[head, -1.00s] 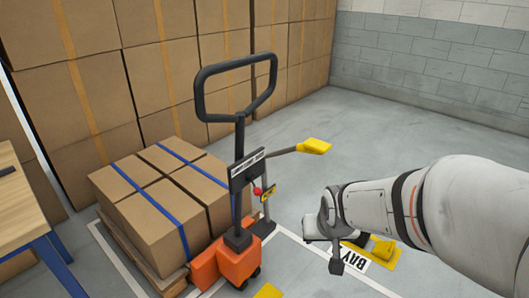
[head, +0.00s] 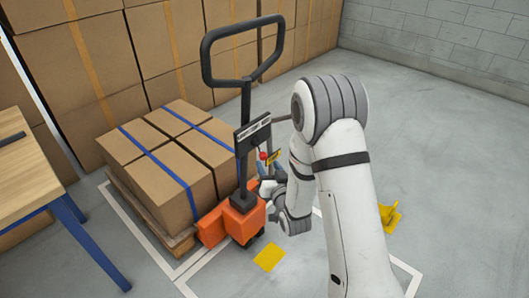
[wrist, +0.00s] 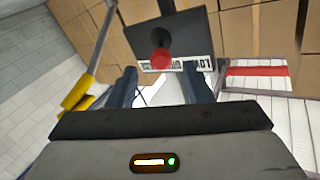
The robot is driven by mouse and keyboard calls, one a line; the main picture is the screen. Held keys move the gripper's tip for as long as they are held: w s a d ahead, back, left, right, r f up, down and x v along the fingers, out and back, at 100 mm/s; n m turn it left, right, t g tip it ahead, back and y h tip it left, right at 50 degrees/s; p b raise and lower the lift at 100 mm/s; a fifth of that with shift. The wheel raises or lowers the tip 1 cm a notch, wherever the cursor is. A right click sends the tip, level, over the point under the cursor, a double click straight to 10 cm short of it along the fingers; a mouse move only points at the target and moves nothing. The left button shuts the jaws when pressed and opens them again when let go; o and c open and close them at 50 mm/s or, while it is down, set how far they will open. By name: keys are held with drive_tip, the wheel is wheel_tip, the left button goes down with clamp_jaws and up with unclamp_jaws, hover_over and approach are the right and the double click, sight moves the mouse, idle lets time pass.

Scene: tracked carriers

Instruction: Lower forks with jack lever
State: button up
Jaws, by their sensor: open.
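The orange pallet jack (head: 241,222) stands in the middle of the head view with its black loop handle (head: 206,62) upright. A small lever with a red knob (head: 263,156) sits at the black panel (head: 254,133) on its column. In the wrist view the red knob (wrist: 161,59) shows in front of the panel (wrist: 190,38), which bears a white label with upside-down lettering. My gripper (wrist: 160,84) is open, one finger on each side of the knob in the picture. I cannot tell whether the knob is between the fingers or beyond them. No contact shows.
A pallet with strapped cartons (head: 170,165) sits behind the jack. A yellow-ended bar (wrist: 79,91) is at left in the wrist view. A wooden table (head: 28,180) stands at left. A yellow object (head: 391,217) lies right of my arm. Floor at far right is clear.

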sight(264, 158)
drive_tip(key=x, duration=0.7)
drive_tip(key=shift+w+a+r, duration=0.1)
drive_tip(key=shift+w+a, duration=0.05)
drive_tip(key=shift+w, duration=0.15)
drive_tip(key=shift+c, duration=0.2)
clamp_jaws()
